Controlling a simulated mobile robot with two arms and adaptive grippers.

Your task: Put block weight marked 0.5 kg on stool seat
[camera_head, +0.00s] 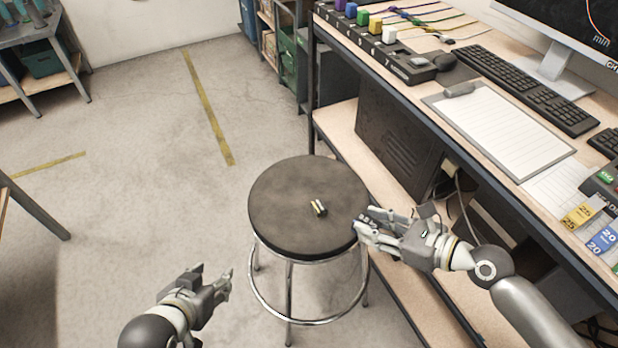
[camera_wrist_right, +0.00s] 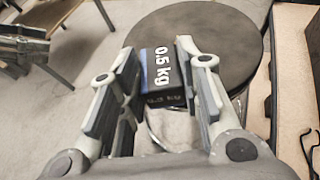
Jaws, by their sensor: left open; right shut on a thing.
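The dark block weight (camera_wrist_right: 162,75), marked 0.5 kg in white with a blue side, is between the fingers of my right gripper (camera_wrist_right: 160,72) in the right wrist view. In the head view my right gripper (camera_head: 364,226) is at the right edge of the round dark stool seat (camera_head: 285,190). The block is mostly hidden by the fingers there. The seat also shows behind the block in the right wrist view (camera_wrist_right: 225,35). My left gripper (camera_head: 214,278) is open and empty, left of the stool and in front of it.
A small black, white and yellowish item (camera_head: 318,208) lies on the seat, right of its middle. The workbench (camera_head: 440,60) on the right carries a keyboard (camera_head: 520,85), a clipboard (camera_head: 500,130) and coloured blocks. Open floor (camera_head: 150,130) lies left of the stool.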

